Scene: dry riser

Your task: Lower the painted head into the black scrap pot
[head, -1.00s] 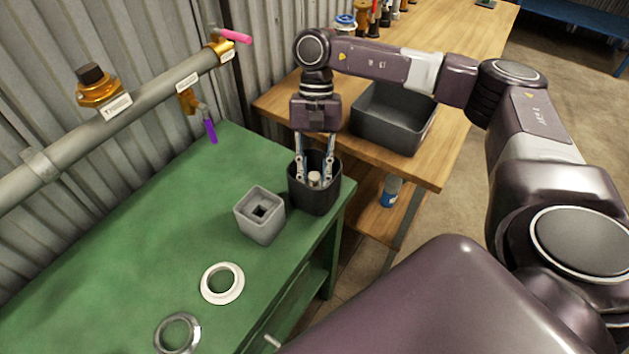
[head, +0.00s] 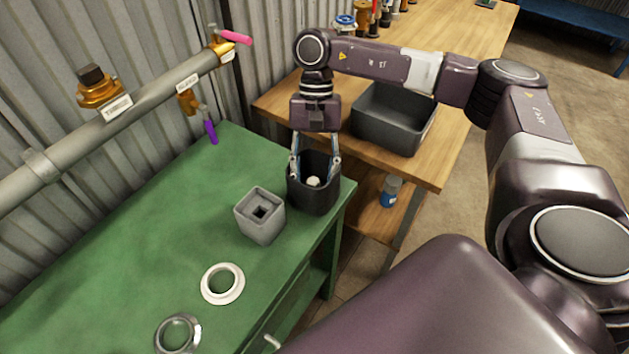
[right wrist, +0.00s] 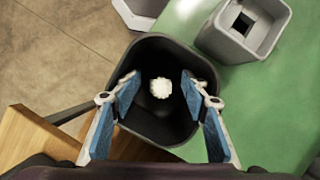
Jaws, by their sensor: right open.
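The black scrap pot (head: 314,199) stands upright on the green bench near its right corner. A small white piece, which looks like the painted head (head: 313,182), is inside the pot. It also shows in the right wrist view (right wrist: 160,88), near the middle of the pot's opening. My right gripper (head: 314,168) points down into the pot's mouth. Its blue-padded fingers are spread to either side of the white piece, apart from it. Whether the piece touches the pot's floor is hard to tell. My left gripper is not in view.
A grey square block with a hole (head: 260,218) stands close left of the pot. A white ring (head: 222,284) and a metal ring (head: 177,334) lie nearer. A dark grey bin (head: 393,121) sits on the wooden table behind. A pipe with valves (head: 140,108) runs along the wall.

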